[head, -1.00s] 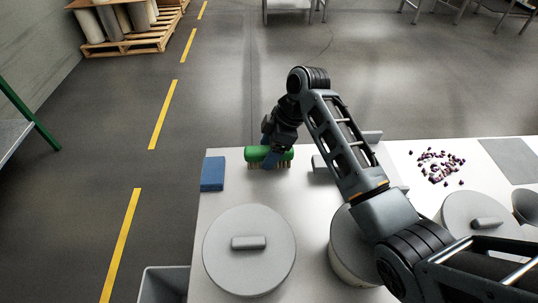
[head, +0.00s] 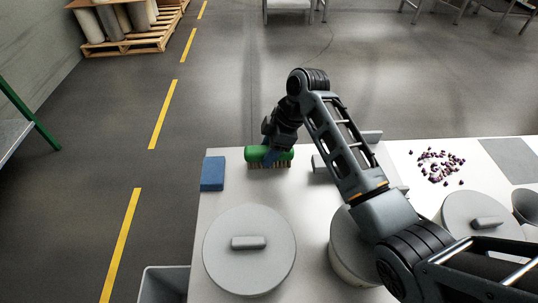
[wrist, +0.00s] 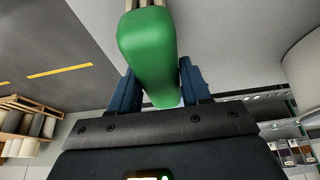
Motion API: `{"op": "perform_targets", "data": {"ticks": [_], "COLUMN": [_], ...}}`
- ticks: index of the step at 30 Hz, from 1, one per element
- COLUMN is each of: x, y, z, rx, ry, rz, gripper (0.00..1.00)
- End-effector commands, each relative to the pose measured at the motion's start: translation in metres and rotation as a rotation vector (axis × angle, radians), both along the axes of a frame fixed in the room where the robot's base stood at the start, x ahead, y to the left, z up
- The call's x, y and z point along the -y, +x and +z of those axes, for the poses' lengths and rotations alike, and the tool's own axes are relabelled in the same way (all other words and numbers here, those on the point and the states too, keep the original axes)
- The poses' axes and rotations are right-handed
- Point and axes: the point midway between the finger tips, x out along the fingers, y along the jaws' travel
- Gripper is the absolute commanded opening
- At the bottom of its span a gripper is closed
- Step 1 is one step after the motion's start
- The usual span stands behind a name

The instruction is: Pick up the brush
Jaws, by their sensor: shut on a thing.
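The brush (head: 255,154) has a green body and tan bristles (head: 282,165) on its underside. It is at the far left part of the table in the head view, bristles down. My gripper (head: 270,156) is at its middle from above, with the blue fingers on either side of the green body. In the wrist view the green brush (wrist: 148,45) fills the space between the two fingers of my gripper (wrist: 160,85), which is shut on it. I cannot tell whether the bristles touch the table.
A blue block (head: 212,173) lies just left of the brush. A round grey lid (head: 249,262) is in front. A second drum (head: 345,255) stands partly behind my arm. Wrapped candies (head: 437,166) lie scattered at the right. A grey bin (head: 163,285) stands beyond the table's left edge.

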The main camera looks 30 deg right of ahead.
Motion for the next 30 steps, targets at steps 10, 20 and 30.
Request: {"op": "perform_targets", "data": {"ticks": [10,20,30], "x": [0.000,0.000,0.019], "y": [0.000,0.001,-0.009], "z": [0.000,0.009,0.058], "rx": [0.000,0.001,0.002], "ry": [0.000,0.000,0.000], "rz": [0.000,0.001,-0.005], "gripper": [0.16,0.16,0.16]}}
